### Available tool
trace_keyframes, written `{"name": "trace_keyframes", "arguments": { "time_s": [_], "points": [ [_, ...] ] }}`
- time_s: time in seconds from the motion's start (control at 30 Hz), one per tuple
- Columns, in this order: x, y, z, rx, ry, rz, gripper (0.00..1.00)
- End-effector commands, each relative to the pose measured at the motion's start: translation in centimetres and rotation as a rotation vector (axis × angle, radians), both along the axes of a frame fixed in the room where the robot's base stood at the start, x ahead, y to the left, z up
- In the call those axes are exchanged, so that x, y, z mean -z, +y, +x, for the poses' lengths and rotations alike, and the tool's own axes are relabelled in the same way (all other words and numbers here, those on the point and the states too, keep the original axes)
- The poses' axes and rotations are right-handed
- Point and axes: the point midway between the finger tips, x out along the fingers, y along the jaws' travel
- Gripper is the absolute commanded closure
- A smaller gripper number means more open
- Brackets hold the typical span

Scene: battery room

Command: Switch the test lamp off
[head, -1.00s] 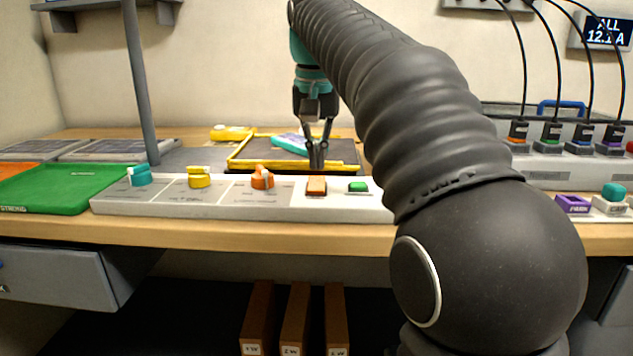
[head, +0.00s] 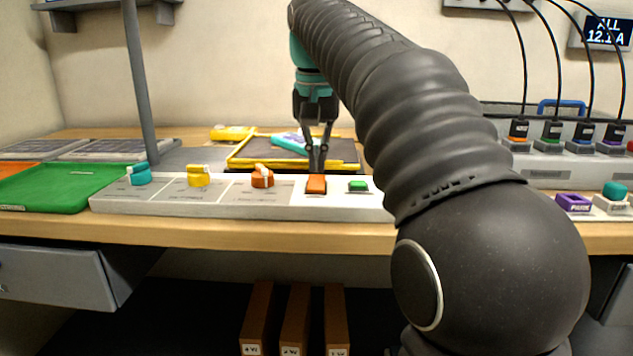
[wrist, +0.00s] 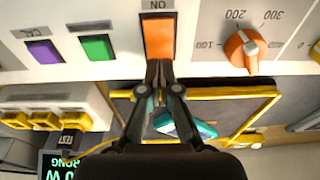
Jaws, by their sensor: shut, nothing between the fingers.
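An orange rocker switch (head: 316,185) sits on the long white panel (head: 225,206) at the front of the bench. In the wrist view the rocker (wrist: 158,38) has a label reading "ON" at one end. My gripper (head: 317,170) is shut and empty, pointing down at the rocker's far edge. In the wrist view the closed fingertips (wrist: 158,70) meet the rocker's end opposite the "ON" label and appear to touch it. The fingers hide part of that end. I cannot make out the lamp itself.
A green button (head: 358,186) is right of the rocker, an orange knob (head: 262,177) left of it, then yellow (head: 199,177) and teal (head: 139,175) knobs. A yellow-rimmed dark tray (head: 240,166) lies behind the panel. A grey post (head: 138,85) rises at left.

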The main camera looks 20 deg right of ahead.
Motion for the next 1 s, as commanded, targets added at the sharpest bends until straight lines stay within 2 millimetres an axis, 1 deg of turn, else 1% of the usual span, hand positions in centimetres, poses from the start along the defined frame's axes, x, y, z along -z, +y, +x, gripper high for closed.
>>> {"name": "trace_keyframes", "arguments": {
  "time_s": [1.0],
  "points": [
    [1.4,0.0,0.0,0.000,0.001,0.000,1.00]
  ]
}}
